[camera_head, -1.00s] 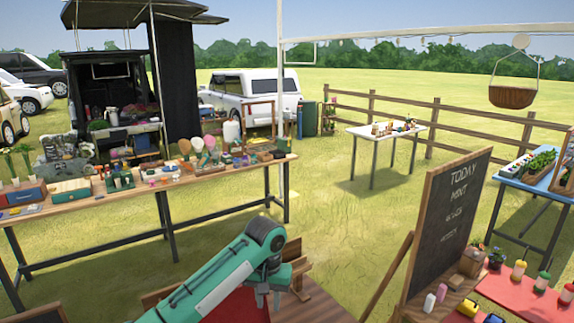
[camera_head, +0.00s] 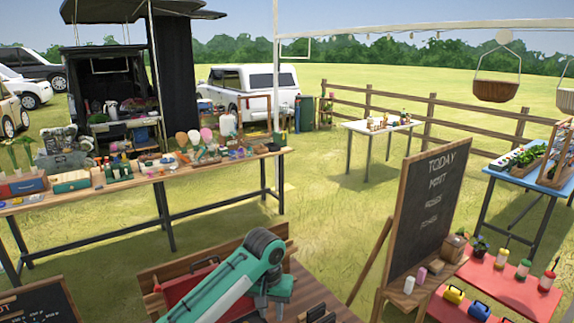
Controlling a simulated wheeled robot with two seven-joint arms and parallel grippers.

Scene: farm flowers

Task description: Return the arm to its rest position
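My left arm (camera_head: 215,292) is teal with dark joints and comes in from the lower left. It bends down at the elbow-like joint near the bottom middle. My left gripper (camera_head: 271,310) points down at the bottom edge, over a wooden surface. Its two fingers look apart with nothing visible between them, though the tips are partly cut off. My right arm and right gripper are not in view.
A wooden bench (camera_head: 160,277) with a red case (camera_head: 186,284) is close behind my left arm. A chalkboard (camera_head: 430,205) and a red table (camera_head: 508,291) with bottles stand to the right. A long table (camera_head: 130,198) full of goods is at the left. Open grass lies between.

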